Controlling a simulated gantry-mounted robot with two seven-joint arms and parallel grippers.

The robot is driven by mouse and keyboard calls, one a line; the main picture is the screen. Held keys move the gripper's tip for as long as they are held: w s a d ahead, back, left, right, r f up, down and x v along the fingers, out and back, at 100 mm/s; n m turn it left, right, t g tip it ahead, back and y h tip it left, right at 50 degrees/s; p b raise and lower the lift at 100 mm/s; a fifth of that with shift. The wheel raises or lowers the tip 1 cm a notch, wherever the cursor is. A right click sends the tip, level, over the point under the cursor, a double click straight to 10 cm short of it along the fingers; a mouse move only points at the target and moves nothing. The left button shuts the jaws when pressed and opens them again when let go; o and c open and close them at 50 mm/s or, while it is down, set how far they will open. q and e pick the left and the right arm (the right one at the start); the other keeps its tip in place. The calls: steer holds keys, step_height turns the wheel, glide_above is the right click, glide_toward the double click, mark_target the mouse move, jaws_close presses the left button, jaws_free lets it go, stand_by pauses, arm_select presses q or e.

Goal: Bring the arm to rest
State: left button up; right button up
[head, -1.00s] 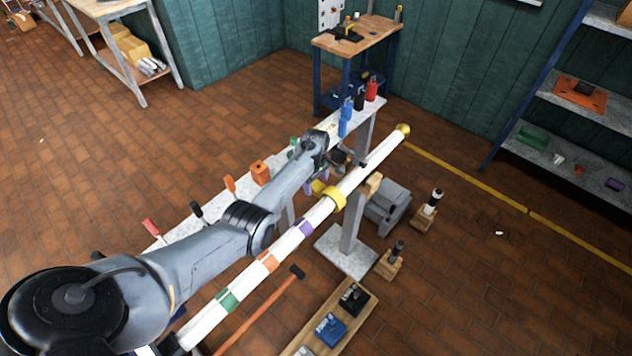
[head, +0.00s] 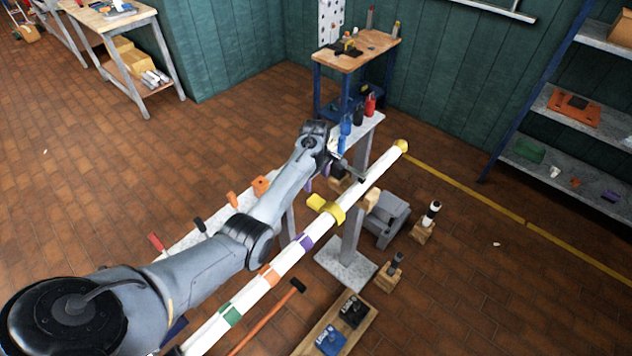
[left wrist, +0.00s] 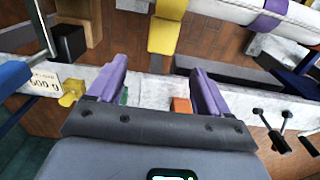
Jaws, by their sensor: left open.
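My left arm reaches in from the lower left in the head view. Its gripper (head: 317,178) is open and empty, with purple fingers apart above the narrow bench (head: 190,238). It also shows in the left wrist view (left wrist: 158,85), with nothing between the fingers. The white mast (head: 285,262) with coloured bands lies slanting to the right of the arm, apart from the gripper. A yellow flange piece (head: 328,209) sits around the mast; a yellow tab also shows in the left wrist view (left wrist: 167,32). My right gripper is not in view.
On the bench are an orange block (head: 260,185) and several coloured-handled tools. Blue, black and red bottles (head: 370,105) stand at its far end. A grey support stand (head: 349,250) is under the mast. Open floor (head: 230,120) lies left of the arm.

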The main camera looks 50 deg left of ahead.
arm_select(q)
steer(key=shift+r, duration=0.1)
stand_by(0.4)
steer(key=s+d+f+m, duration=0.2)
steer(key=s+d+m, duration=0.1)
steer(key=s+d, duration=0.1)
steer(key=s+d+f+m+t+y, duration=0.1)
steer(key=s+d+f+m, duration=0.1)
steer(key=s+d+m, duration=0.2)
steer(key=s+d+f+m+y, duration=0.1)
steer(key=s+d+f+m, duration=0.1)
steer(key=s+d+m, duration=0.2)
steer(key=shift+s+d+f, duration=0.25)
steer(key=shift+s+d, duration=0.15)
steer(key=s+d+r+m+t+h, duration=0.1)
steer(key=s+d+r+m, duration=0.35)
steer(key=s+d, duration=0.4)
steer(key=s+d+r+m+t+h, duration=0.1)
steer(key=s+d+r+m, duration=0.2)
steer(key=s+d+m, duration=0.45)
step_height(320, 180, up, 34)
steer(key=s+d+n+p, duration=0.1)
steer(key=s+p, duration=0.1)
steer(key=p, duration=3.1)
steer(key=shift+f+t+p, duration=0.2)
steer(key=shift+t+p, duration=0.1)
steer(key=shift+p, duration=0.05)
steer(key=shift+s+d, duration=0.1)
